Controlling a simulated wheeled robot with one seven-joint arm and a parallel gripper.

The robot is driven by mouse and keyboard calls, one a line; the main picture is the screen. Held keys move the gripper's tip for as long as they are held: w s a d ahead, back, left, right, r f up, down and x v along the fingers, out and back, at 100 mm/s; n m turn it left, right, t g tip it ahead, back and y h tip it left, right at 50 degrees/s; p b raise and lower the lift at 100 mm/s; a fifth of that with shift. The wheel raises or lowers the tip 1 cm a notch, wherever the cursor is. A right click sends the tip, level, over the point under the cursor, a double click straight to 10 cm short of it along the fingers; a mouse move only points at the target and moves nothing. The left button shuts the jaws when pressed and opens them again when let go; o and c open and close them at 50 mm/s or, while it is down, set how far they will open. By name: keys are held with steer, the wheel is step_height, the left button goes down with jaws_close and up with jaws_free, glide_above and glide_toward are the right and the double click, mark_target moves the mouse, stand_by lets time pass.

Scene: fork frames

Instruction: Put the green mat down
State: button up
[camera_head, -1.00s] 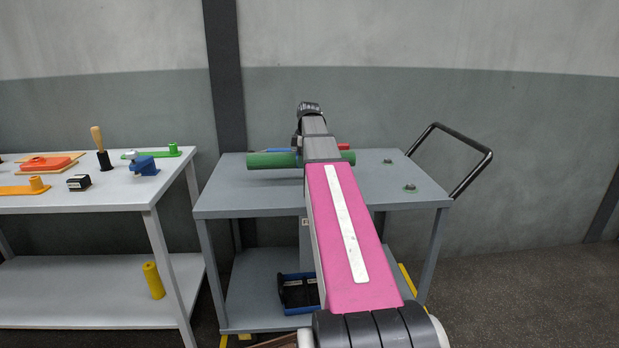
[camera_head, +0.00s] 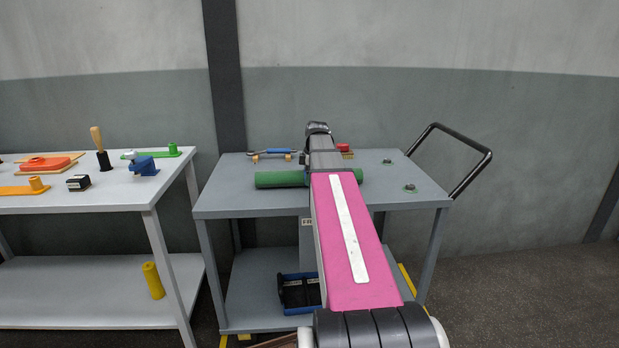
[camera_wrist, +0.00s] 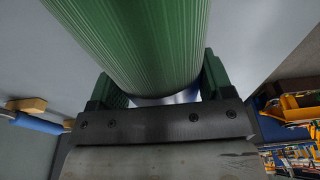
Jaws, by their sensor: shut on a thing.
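The green mat (camera_head: 280,180) is rolled into a cylinder and lies crosswise at the cart's grey top (camera_head: 240,203). My arm covers its middle in the head view. In the wrist view the ribbed green roll (camera_wrist: 150,40) runs between the two dark green fingers of my gripper (camera_wrist: 160,88), which is shut on it. The head view does not show the fingers. I cannot tell whether the roll touches the cart top or hangs just above it.
A blue-handled tool (camera_head: 284,151) lies behind the roll, with a red-topped brush (camera_head: 345,150) to its right. Two small green-topped items (camera_head: 410,187) sit at the right. The cart top's front strip is clear. A workbench (camera_head: 100,200) with tools stands left.

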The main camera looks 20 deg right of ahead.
steer(key=o, duration=1.2)
steer(key=shift+f, duration=0.1)
steer(key=r, duration=0.3)
steer(key=d+r, duration=0.1)
steer(key=r, duration=0.7)
steer(key=shift+s+d, duration=0.2)
steer(key=shift+d, duration=0.1)
steer(key=shift+r, duration=0.6)
steer(key=shift+s, duration=0.1)
